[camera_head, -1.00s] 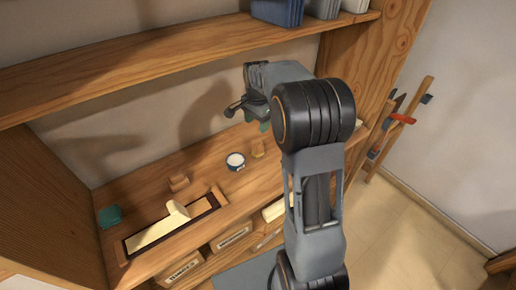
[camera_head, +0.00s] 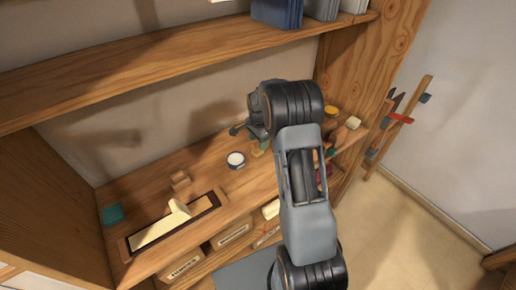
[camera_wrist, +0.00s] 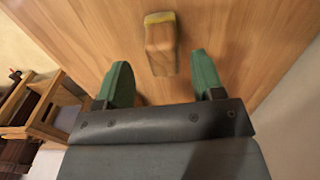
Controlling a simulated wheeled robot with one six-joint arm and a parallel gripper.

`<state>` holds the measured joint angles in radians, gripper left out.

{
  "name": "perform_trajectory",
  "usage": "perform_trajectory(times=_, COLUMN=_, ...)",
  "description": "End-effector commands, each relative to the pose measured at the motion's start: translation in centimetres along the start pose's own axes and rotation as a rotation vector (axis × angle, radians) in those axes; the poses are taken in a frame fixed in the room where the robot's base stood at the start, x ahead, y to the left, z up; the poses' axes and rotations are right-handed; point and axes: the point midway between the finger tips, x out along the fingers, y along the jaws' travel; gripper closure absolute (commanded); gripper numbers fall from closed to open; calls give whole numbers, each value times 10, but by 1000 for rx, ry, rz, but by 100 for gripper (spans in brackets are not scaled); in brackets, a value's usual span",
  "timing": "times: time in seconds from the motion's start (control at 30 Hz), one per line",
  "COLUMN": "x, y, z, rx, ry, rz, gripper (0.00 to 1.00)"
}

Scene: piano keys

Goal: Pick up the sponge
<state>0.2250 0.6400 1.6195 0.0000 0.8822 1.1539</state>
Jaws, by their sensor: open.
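A small tan block with a yellow edge (camera_wrist: 160,45), which looks like the sponge, lies on the wooden work surface (camera_wrist: 95,25) in the wrist view. In the head view it seems to be the small yellowish piece (camera_head: 257,149) right of the round tin, partly covered by my arm. My gripper (camera_wrist: 161,62) is open, with its two green fingers on either side of the block's line. The block lies between and just beyond the fingertips; I cannot tell whether they touch it. My gripper is mostly hidden behind my arm in the head view.
A wooden block (camera_head: 180,180), a teal block (camera_head: 112,214) and a framed tray (camera_head: 131,247) are farther left. A yellow round item (camera_head: 331,110) is at the right. An upper shelf (camera_head: 150,65) runs above.

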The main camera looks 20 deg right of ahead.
Motion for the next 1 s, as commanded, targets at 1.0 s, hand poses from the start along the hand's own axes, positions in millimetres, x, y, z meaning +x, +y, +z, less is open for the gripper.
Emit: perform_trajectory(times=1.0, x=40, y=-3, z=2, rx=-1, ry=0, rz=0, gripper=76)
